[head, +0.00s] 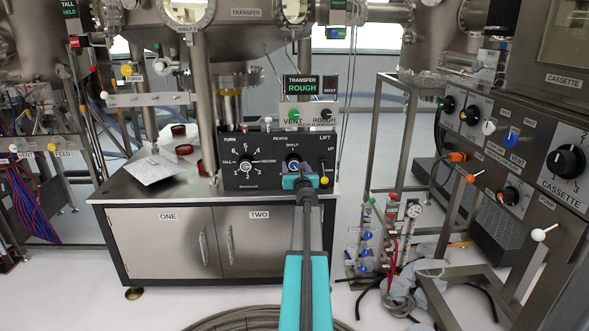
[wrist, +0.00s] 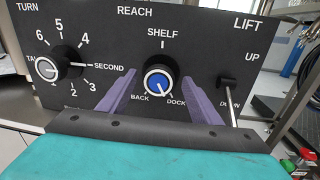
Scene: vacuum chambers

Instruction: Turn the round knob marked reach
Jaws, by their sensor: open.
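The reach knob (wrist: 158,82) is round and black with a blue cap and a white pointer line. It sits on the black control panel (wrist: 110,30) under the word REACH, with SHELF above it and BACK and DOCK below. Its pointer slants down and slightly right, toward DOCK. In the head view the knob (head: 293,163) is just above my gripper (head: 300,180). In the wrist view the purple fingers of my gripper (wrist: 161,79) are open, one on each side of the knob, with gaps between. I cannot tell how far the fingertips are from the panel.
The LIFT lever (wrist: 228,90) is close right of the right finger, angled down. A white sheet (head: 155,169) and red rings lie on the bench left of the panel.

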